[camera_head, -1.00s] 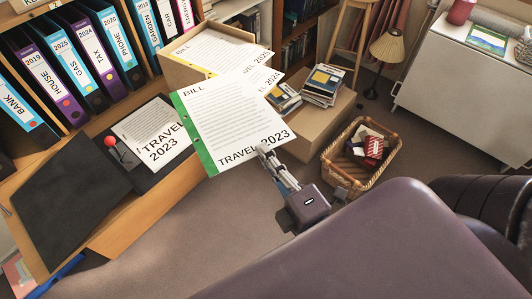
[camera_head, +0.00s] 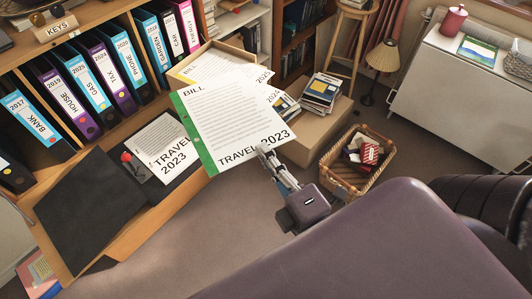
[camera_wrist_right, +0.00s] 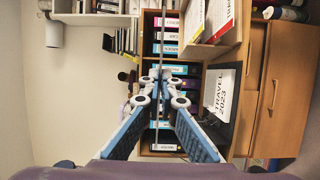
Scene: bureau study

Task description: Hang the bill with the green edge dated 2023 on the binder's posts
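My right gripper (camera_head: 268,153) is shut on the lower right corner of the bill with the green edge (camera_head: 235,125), which reads BILL and TRAVEL 2023. The sheet is held up in the air, green punched edge to the left. In the right wrist view the gripper (camera_wrist_right: 160,75) pinches the bill, seen nearly edge-on as a thin line. The open black binder (camera_head: 97,200) lies on the wooden desk, left of the bill. A TRAVEL 2023 sheet (camera_head: 165,140) lies on its right side. A red knob (camera_head: 127,157) shows beside that sheet; the posts are hard to make out. My left gripper is out of view.
A cardboard box (camera_head: 242,42) with more bills, dated 2025 and 2024, stands behind the held bill. Upright binders (camera_head: 120,55) fill the shelf behind the desk. A wicker basket (camera_head: 345,185) and stacked books (camera_head: 322,90) are to the right. Open floor lies in front.

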